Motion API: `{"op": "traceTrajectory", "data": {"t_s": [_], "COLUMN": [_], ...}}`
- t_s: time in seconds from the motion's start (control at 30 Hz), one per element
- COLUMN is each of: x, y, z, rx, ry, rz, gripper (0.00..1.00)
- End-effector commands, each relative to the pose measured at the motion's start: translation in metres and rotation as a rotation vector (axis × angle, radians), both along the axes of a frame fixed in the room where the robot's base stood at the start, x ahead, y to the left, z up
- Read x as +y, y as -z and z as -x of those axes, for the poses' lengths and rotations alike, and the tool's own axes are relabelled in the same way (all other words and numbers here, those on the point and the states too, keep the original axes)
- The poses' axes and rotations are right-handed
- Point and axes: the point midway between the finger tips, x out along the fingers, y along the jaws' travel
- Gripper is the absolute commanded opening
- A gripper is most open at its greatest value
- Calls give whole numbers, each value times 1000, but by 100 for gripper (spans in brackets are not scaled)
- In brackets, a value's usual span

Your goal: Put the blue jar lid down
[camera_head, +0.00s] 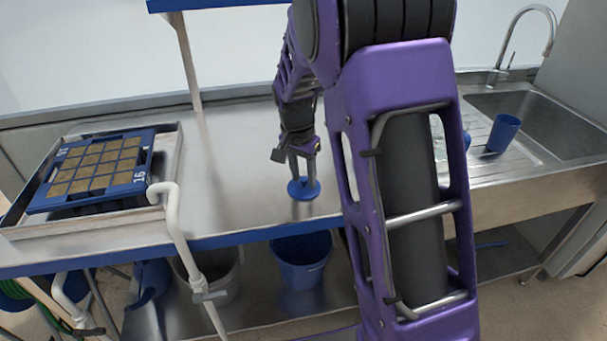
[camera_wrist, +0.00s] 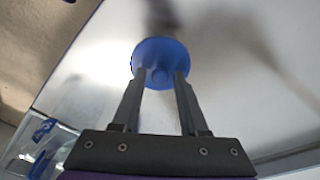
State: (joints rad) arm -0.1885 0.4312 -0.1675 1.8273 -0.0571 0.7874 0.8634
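The blue jar lid (camera_head: 304,190) is a small round disc with a raised knob, at the front middle of the steel worktop in the head view. My gripper (camera_head: 303,163) points down at it from above. In the wrist view the lid (camera_wrist: 160,54) lies at the fingertips, and the two fingers of my gripper (camera_wrist: 160,76) stand on either side of its knob. The fingers appear closed on the knob. The lid is at or just above the worktop; I cannot tell whether it touches.
A blue seed tray (camera_head: 95,168) with brown cells sits in a metal frame at the left. A blue cup (camera_head: 503,133) stands by the sink (camera_head: 560,122) at the right. A white pipe (camera_head: 172,215) rises at the front left. The worktop (camera_head: 225,150) left of my gripper is clear.

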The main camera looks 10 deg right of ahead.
Motion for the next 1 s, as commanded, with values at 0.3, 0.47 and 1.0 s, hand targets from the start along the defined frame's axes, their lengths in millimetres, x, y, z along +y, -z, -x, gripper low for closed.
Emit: {"op": "traceTrajectory", "data": {"t_s": [0.3,0.47,1.0], "x": [0,1,12], "y": [-1,-12,-112], "z": [0,0,11], "rx": [0,-3,-2], "ry": [0,0,0], "rz": [0,0,-1], "gripper": [55,55,55]}}
